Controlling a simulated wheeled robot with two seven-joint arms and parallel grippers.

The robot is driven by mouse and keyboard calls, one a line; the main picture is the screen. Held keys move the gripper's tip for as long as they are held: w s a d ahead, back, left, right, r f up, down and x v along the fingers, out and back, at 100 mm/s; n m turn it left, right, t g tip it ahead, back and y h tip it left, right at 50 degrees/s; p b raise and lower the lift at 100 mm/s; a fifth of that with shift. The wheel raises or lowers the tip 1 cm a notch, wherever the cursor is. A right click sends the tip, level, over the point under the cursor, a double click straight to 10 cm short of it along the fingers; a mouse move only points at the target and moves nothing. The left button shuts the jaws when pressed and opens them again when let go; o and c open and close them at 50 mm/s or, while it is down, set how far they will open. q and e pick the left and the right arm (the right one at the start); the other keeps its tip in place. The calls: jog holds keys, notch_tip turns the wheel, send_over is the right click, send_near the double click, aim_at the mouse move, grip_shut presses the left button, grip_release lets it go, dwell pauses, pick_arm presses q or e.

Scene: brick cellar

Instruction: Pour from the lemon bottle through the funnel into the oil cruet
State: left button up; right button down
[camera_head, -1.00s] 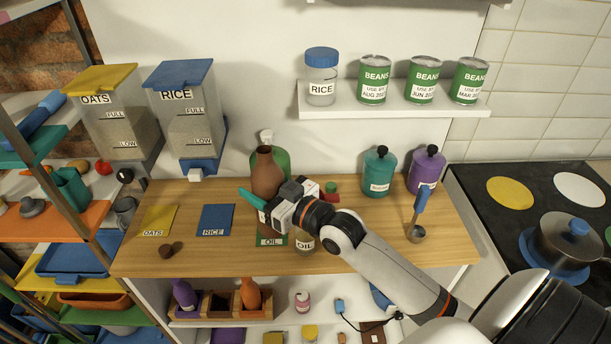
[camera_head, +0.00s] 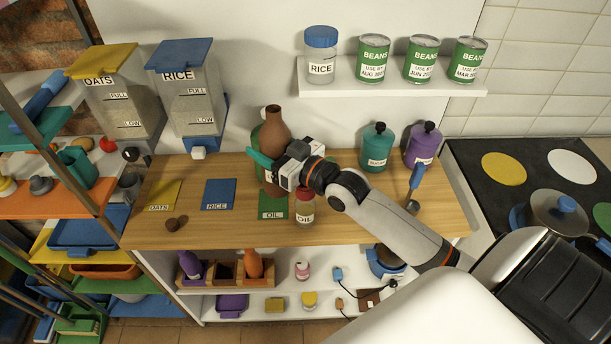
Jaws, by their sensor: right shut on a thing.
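My right gripper (camera_head: 262,162), with teal fingers, is shut on a brown long-necked bottle (camera_head: 275,128). The bottle is upright above the back of the counter; its label is mostly hidden by the gripper, so I cannot tell whether it says lemon. A green vessel (camera_head: 256,139) shows only as an edge behind the bottle. A small jar with a red lid labelled OIL (camera_head: 305,213) stands just right of the green OIL mat (camera_head: 272,208). I cannot make out a funnel or pick out the cruet for sure. My left gripper is not in view.
Teal (camera_head: 377,148) and purple (camera_head: 422,145) canisters and a blue-handled scoop (camera_head: 416,178) are at the right of the counter. OATS (camera_head: 163,196) and RICE (camera_head: 217,194) mats lie left. A rack below holds purple (camera_head: 189,264) and orange (camera_head: 254,264) bottles.

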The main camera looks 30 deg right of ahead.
aim_at(274, 158)
jog(key=shift+m, duration=0.9)
notch_tip(274, 158, down, 6)
jog(key=b, duration=0.5)
jog(key=shift+r, duration=0.15)
jog(key=shift+w+r+m+t, duration=0.1)
jog(key=shift+r+m+t, duration=0.2)
jog(key=shift+f+m+b, duration=0.55)
jog(key=shift+m+b, duration=0.15)
jog(key=shift+b, duration=0.4)
jog(key=shift+d+r+m+p, duration=0.1)
jog(key=shift+r+m+p, duration=0.2)
jog(key=shift+r, duration=0.2)
jog(key=shift+d+r+m+t, duration=0.1)
jog(key=shift+r+m+t, duration=0.15)
jog(key=shift+m+t, duration=0.2)
jog(key=shift+d+r+m+h, duration=0.25)
jog(key=shift+r+m, duration=0.3)
jog(key=shift+m, duration=0.6)
jog(key=shift+a+r+m+t+h, duration=0.25)
jog(key=shift+r+m+t+h, duration=0.15)
jog(key=shift+m, duration=0.4)
jog(key=shift+a+f+m, duration=0.15)
jog(key=shift+f+m, duration=0.05)
jog(key=shift+m, duration=0.2)
jog(key=shift+f, duration=0.1)
